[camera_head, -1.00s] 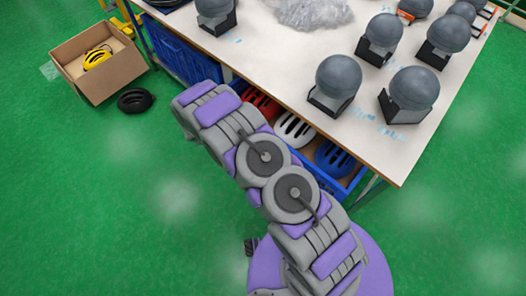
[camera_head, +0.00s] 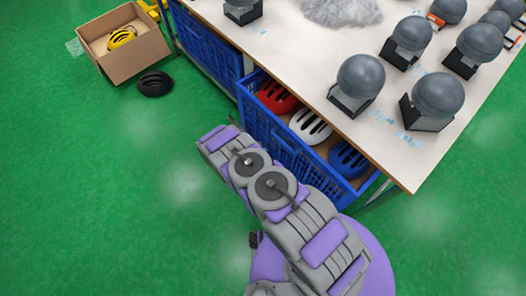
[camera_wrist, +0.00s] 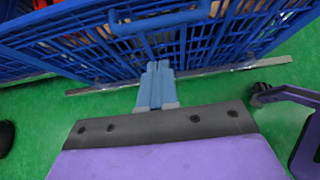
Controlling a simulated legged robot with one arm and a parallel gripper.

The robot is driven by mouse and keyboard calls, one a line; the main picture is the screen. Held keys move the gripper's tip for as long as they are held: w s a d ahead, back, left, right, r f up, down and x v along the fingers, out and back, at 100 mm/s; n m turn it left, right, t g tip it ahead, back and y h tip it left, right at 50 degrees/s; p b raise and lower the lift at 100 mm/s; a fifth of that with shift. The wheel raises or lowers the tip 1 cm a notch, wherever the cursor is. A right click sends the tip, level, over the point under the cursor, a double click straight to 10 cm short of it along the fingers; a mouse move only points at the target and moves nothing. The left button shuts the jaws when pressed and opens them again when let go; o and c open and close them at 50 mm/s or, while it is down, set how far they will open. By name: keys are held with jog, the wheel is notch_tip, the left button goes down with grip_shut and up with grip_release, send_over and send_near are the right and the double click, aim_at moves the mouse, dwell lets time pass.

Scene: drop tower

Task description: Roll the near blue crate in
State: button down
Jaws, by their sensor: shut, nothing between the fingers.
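The near blue crate (camera_head: 272,136) sticks out from under the table's long side in the head view. It holds a red helmet (camera_head: 277,97), a white helmet (camera_head: 311,126) and a blue helmet (camera_head: 348,159). My arm is in front of the crate, and my fingers cannot be made out in the head view. In the wrist view, my gripper (camera_wrist: 157,68) is shut and empty, pointing at the crate's slatted wall (camera_wrist: 215,45) below its handle (camera_wrist: 160,22). The fingertips are close to the wall; I cannot tell whether they touch.
Another blue crate (camera_head: 207,50) stands under the table farther left. The white table (camera_head: 300,60) carries several grey spheres on dark stands. A cardboard box (camera_head: 128,58) with a yellow helmet and a black helmet (camera_head: 155,84) are on the green floor. The floor at left is clear.

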jog(key=d+r+b+x, duration=0.1)
jog(key=b+x, duration=0.2)
jog(key=x, duration=0.7)
jog(key=shift+w, duration=0.35)
jog(key=shift+d, duration=0.15)
